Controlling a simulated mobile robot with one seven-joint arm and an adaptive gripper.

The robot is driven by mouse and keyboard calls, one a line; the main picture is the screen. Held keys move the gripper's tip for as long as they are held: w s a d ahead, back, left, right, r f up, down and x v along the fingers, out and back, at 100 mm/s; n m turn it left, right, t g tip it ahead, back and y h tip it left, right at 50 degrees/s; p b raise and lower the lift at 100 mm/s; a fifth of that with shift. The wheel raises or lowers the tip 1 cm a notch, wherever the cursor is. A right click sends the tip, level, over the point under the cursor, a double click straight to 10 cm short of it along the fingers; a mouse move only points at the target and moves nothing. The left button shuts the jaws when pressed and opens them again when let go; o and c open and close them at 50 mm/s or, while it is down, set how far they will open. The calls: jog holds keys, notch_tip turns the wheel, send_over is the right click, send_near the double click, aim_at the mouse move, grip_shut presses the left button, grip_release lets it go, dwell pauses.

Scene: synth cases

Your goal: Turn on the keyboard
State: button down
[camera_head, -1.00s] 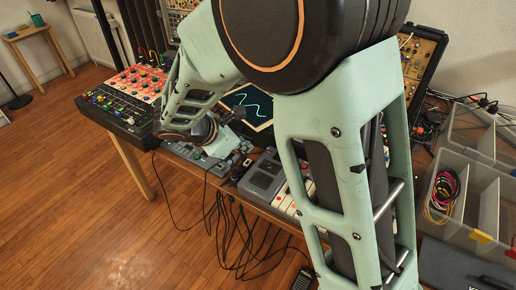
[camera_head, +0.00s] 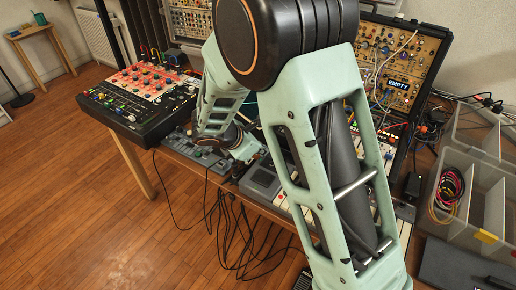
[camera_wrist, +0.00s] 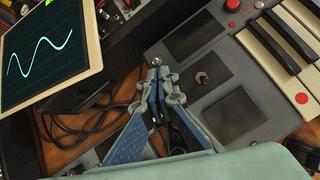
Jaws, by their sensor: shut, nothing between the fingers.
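My gripper (camera_wrist: 156,75) is shut and empty. Its fingertips are over the keyboard's left edge, right by a small round metal button or knob (camera_wrist: 155,61); I cannot tell whether they touch it. In the head view my gripper (camera_head: 248,152) is small and partly hidden.
A framed screen with a green wave (camera_wrist: 50,45) stands left of the keyboard. Dark cables (camera_wrist: 85,125) lie between them. In the head view, a red-and-black mixer (camera_head: 140,95) is at left, a modular case (camera_head: 400,65) behind, and a clear bin (camera_head: 480,190) at right.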

jog(key=shift+r+p, duration=0.1)
jog(key=shift+p, duration=0.2)
jog(key=shift+w+d+r+p, duration=0.1)
jog(key=shift+r+p, duration=0.05)
jog(key=shift+p, duration=0.55)
